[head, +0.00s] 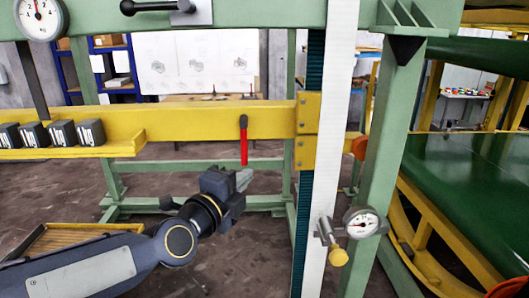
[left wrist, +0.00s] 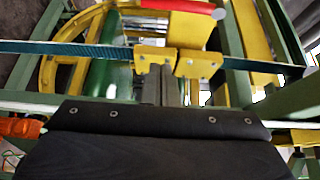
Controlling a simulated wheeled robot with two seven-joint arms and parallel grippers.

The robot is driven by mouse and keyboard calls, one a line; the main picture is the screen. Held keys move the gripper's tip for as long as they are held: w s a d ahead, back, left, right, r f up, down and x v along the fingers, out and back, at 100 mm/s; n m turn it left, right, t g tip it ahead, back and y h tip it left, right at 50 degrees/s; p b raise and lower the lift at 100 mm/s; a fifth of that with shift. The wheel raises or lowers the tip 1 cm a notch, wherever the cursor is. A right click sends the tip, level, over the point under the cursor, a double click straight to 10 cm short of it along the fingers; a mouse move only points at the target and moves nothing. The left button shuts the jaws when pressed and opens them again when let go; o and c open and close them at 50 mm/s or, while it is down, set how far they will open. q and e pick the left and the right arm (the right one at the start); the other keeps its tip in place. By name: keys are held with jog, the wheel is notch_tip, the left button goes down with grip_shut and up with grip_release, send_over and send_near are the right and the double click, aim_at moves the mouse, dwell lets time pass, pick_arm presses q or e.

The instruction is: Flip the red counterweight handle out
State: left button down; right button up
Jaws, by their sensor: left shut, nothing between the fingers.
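The red counterweight handle (head: 244,148) hangs down in front of the yellow beam (head: 215,120), with a dark pivot at its top. It also shows as a red bar along the top edge of the left wrist view (left wrist: 178,6). My left gripper (head: 244,178) is shut and empty. In the head view its fingertips are just below the handle's lower end, with a small gap in the picture; I cannot tell the depth between them. The grey fingers (left wrist: 165,85) stand close together in the left wrist view. My right gripper is in neither view.
A white and dark teal upright strap (head: 330,150) and a green post (head: 385,150) stand to the right. Several dark blocks (head: 62,133) sit on the yellow ledge at left.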

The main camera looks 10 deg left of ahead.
aim_at(244, 141)
pick_arm(q)
jog(key=shift+r, duration=0.1)
jog(key=w+a+b, duration=0.1)
jog(key=w+b, duration=0.7)
jog(key=w, duration=0.1)
jog(key=shift+w+a, duration=0.2)
jog(key=shift+a, duration=0.1)
dwell(0.4)
